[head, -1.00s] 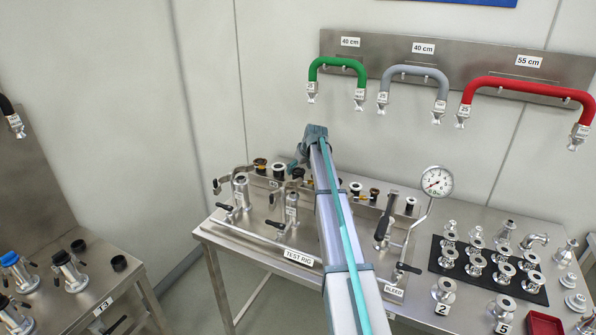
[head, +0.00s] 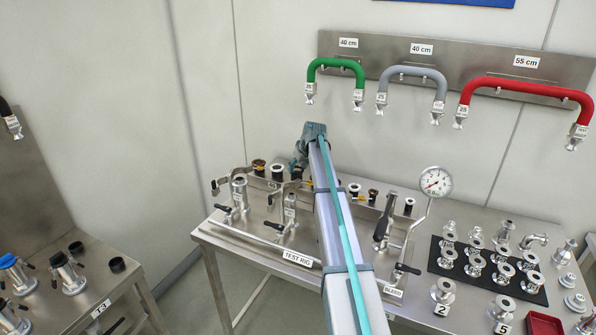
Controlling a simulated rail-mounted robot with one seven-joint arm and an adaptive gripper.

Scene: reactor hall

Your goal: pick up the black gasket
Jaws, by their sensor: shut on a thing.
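My gripper (head: 297,171) is at the back of the test rig, beyond the far end of my arm, small and partly hidden by the arm's wrist. It is shut on a small dark thing, which appears to be the black gasket (head: 297,174); its outline is hard to make out against the dark fingers. Whether it is clear of the rig cannot be told. A brown-and-black ring piece (head: 258,167) and a white-and-black one (head: 277,172) stand in the row just left of the gripper.
More ring pieces (head: 373,194) stand in the row right of my arm. Clamp fittings (head: 240,190), a black-handled valve (head: 383,228) and a gauge (head: 436,182) rise from the rig. Hoses (head: 525,88) hang on the wall behind. A black mat (head: 437,262) holds metal fittings.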

